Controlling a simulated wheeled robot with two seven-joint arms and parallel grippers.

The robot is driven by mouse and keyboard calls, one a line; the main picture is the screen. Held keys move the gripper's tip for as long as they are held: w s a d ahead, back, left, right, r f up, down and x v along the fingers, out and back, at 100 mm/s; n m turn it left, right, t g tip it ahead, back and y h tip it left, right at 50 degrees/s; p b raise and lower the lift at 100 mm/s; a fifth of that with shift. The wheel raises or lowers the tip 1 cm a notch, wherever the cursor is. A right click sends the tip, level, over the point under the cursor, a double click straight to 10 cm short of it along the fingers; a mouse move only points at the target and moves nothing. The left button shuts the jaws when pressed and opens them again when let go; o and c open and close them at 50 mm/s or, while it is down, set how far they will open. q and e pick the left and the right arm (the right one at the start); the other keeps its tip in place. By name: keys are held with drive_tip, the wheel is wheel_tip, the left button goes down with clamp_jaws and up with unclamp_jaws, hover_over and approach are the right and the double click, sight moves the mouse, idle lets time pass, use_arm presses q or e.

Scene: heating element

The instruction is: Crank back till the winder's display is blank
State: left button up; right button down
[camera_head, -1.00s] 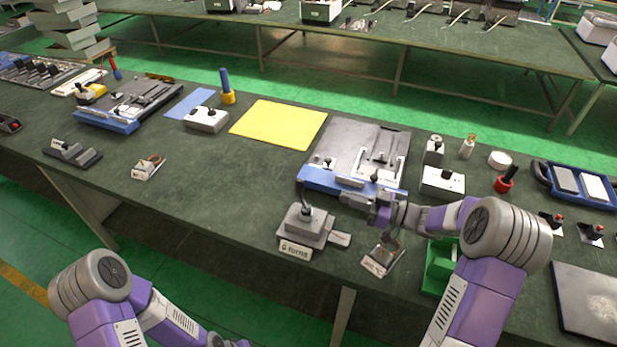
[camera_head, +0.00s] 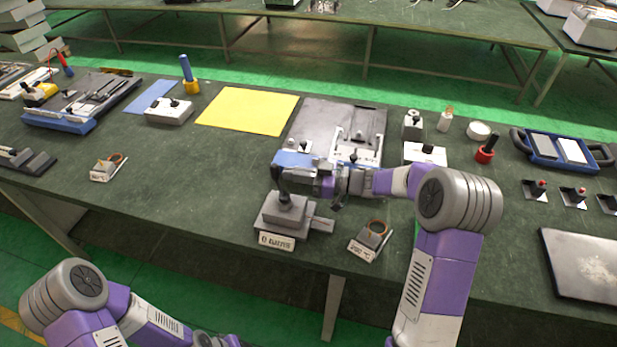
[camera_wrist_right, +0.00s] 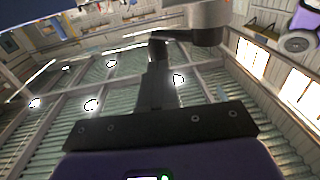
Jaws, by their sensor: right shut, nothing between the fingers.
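The winder is a grey stepped block (camera_head: 283,213) near the table's front edge in the head view, with a flat grey tab on its right side. A dark upright crank part (camera_head: 282,186) rises from its top. A white label (camera_head: 276,241) on its front carries small text that I cannot read surely. My right gripper (camera_head: 288,180) is shut and empty, beside the upper crank part; whether it touches is unclear. The right wrist view shows its dark fingers (camera_wrist_right: 157,78) close to a grey part (camera_wrist_right: 195,14) that I cannot identify. My left gripper is out of view.
A small stand with a copper-coloured ring (camera_head: 372,236) is right of the winder. A blue-and-grey fixture (camera_head: 350,120) lies behind my right gripper, with a yellow sheet (camera_head: 247,111) to its left. The table left of the winder is mostly clear.

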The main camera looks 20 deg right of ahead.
drive_tip(key=shift+w+a, duration=0.15)
drive_tip(key=shift+a, duration=0.05)
idle(0.4)
drive_tip(key=shift+w+a+n+g+y+p, duration=0.1)
drive_tip(key=shift+n+g+y+p, duration=0.25)
drive_tip(key=shift+g+p, duration=0.2)
